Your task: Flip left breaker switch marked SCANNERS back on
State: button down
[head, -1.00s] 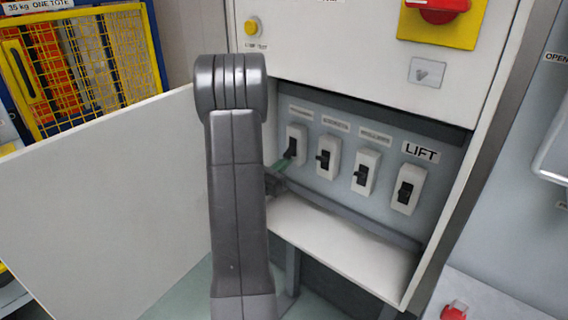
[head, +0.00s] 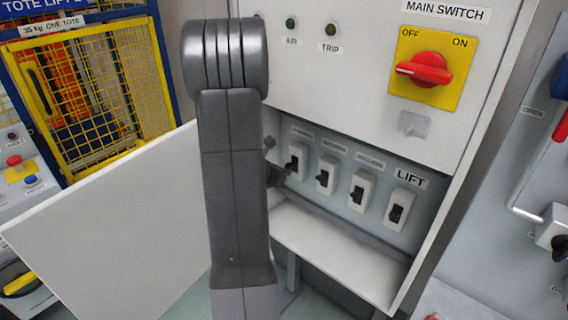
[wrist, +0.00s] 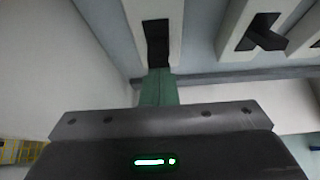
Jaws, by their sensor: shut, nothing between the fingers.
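The leftmost breaker (head: 299,153) is a white block with a dark switch, in the row inside the open cabinet. Its small label (head: 302,134) is too blurred to read. In the wrist view the nearest breaker (wrist: 148,12), apparently this one, has a dark slot (wrist: 158,42). My gripper (wrist: 158,74) is shut and empty, its green fingertips at the lower end of that slot. I cannot tell whether they touch the switch, or how it is set. In the head view my arm hides most of the gripper.
More breakers stand to the right, a middle one (head: 327,174), another (head: 362,192) and the one marked LIFT (head: 401,211). A ledge (head: 335,245) runs below them. The open door panel (head: 110,225) is at left. A red main switch (head: 424,68) is above.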

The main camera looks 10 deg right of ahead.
jog(key=shift+b, duration=0.5)
jog(key=shift+r, duration=0.1)
jog(key=shift+r+p, duration=0.45)
jog(key=shift+r, duration=0.3)
